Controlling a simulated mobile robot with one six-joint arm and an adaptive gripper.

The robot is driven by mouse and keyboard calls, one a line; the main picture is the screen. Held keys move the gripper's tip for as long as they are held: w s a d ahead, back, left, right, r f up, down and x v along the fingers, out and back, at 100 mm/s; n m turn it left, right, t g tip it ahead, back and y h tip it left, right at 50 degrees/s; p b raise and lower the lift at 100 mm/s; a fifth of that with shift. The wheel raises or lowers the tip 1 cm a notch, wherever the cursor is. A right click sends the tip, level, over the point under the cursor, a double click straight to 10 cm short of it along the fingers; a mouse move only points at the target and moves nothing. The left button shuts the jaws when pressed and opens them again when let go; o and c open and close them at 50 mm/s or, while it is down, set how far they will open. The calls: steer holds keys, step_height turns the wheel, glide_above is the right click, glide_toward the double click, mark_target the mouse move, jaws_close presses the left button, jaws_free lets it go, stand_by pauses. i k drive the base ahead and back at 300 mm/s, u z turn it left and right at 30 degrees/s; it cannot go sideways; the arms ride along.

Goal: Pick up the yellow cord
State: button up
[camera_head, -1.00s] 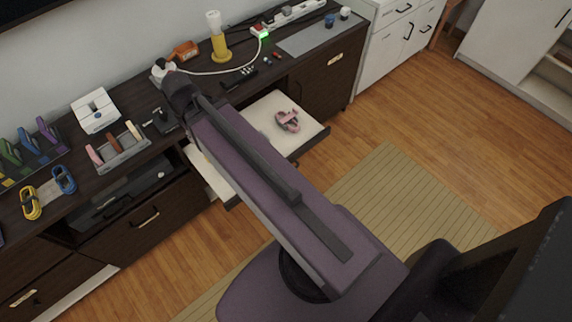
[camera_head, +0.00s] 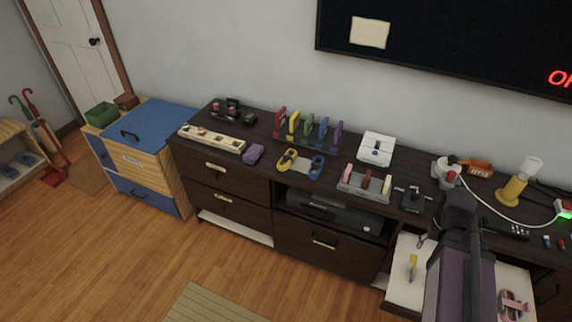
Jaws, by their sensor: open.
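The yellow cord (camera_head: 287,160) is a coiled yellow loop lying on top of the long dark cabinet, left of a blue coil (camera_head: 315,167). My gripper (camera_head: 424,240) is mostly hidden by my own arm at the lower right. Only a small grey part of it shows, above the open drawer. It is open and well to the right of the yellow cord, not touching it.
An open drawer (camera_head: 402,292) holds a small yellow item (camera_head: 412,266) and a pink item (camera_head: 514,304). A grey holder (camera_head: 364,184), a row of coloured upright pieces (camera_head: 308,132) and a purple block (camera_head: 253,153) stand around the cord.

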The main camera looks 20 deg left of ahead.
mark_target(288, 160)
steer(key=k, duration=1.2)
steer(key=u, duration=0.5)
steer(key=i, duration=2.2)
steer(key=z, duration=0.35)
